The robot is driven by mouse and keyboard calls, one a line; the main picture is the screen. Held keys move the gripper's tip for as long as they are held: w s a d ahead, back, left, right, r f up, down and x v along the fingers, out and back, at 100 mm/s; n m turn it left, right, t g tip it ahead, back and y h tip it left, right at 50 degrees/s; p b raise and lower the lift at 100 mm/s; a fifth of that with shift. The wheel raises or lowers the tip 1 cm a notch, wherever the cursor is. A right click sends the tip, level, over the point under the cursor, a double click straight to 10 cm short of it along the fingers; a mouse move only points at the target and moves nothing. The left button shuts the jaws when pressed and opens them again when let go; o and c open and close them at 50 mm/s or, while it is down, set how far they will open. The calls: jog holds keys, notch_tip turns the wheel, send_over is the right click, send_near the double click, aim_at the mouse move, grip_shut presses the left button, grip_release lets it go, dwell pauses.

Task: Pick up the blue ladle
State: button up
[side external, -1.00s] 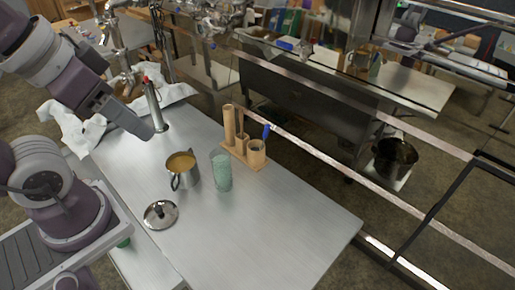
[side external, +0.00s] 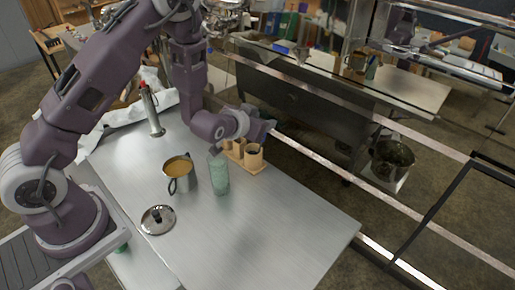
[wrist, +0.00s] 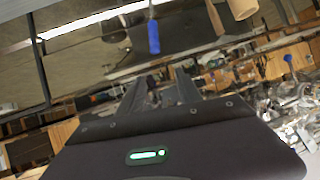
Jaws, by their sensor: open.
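The blue ladle (wrist: 153,36) shows in the wrist view as a blue handle end with a thin shaft running to the top edge. It lies just beyond my gripper (wrist: 163,86), whose two dark fingers are apart with nothing seen between them. In the side view my gripper (side external: 264,128) is above the wooden holder (side external: 257,168) and hides the ladle. A wooden cup of the holder also shows at the top of the wrist view (wrist: 243,8).
A green patterned cup (side external: 219,175) stands close to the holder. A metal pitcher (side external: 180,176) with amber liquid and a lid (side external: 158,219) are to its left. A red-topped cylinder (side external: 152,112) stands behind. The table's right front (side external: 280,235) is clear.

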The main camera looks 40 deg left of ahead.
jog(key=w+a+f+m+t, duration=0.1)
jog(key=w+a+f, duration=0.1)
jog(key=w+f, duration=0.4)
notch_tip(320, 180, down, 2)
jog(key=shift+f, duration=0.1)
jog(key=shift+a, duration=0.1)
grip_shut()
